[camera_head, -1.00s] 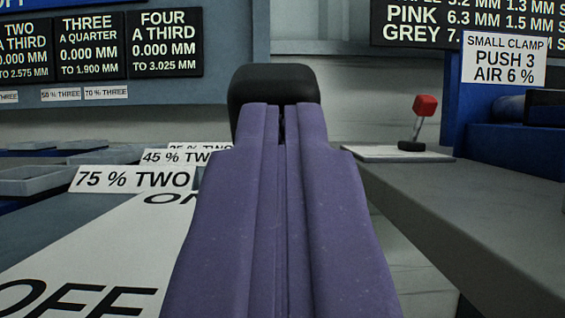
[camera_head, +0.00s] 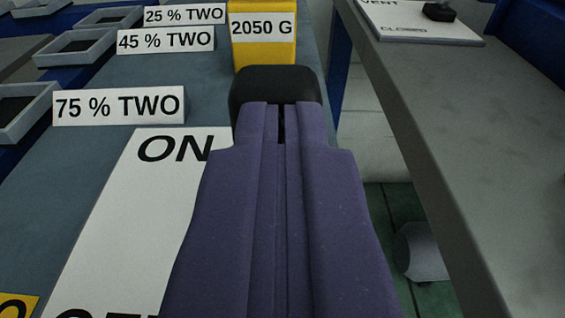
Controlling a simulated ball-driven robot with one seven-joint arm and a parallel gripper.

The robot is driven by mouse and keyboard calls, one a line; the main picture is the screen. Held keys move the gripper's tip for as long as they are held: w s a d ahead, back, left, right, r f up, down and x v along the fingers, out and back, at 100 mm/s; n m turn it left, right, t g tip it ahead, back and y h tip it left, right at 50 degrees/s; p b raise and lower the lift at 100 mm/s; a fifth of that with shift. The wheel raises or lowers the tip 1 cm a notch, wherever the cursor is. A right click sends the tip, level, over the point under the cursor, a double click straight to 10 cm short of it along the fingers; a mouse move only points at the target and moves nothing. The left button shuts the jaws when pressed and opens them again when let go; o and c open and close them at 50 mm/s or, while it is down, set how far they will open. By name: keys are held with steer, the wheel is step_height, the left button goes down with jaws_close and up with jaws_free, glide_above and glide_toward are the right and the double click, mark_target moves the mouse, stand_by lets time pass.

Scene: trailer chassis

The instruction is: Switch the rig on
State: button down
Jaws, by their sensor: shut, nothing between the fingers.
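My gripper covers the plate's right part.
Signs marked 75 % TWO (camera_head: 118,106), 45 % TWO (camera_head: 166,39) and 25 % TWO (camera_head: 185,14) stand beside grey trays. A yellow block (camera_head: 264,52) marked 2050 G stands beyond my gripper's tip. A grey bench (camera_head: 470,130) bears a VENT/CLOSED plate (camera_head: 418,26). A floor gap separates the benches.

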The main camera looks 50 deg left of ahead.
mark_target(284, 81)
steer(key=shift+w+a+r+g+h+p, duration=0.35)
steer(key=shift+a+r+g+h+p, duration=0.15)
steer(key=shift+h+p, duration=0.15)
steer(key=shift+w+a+f+g+h, duration=0.1)
steer(key=shift+w+a+g+h, duration=0.35)
steer(key=shift+h, duration=0.3)
steer(key=shift+w+a, duration=0.15)
steer(key=shift+a, duration=0.05)
steer(key=shift+a, duration=0.1)
steer(key=shift+r, duration=0.2)
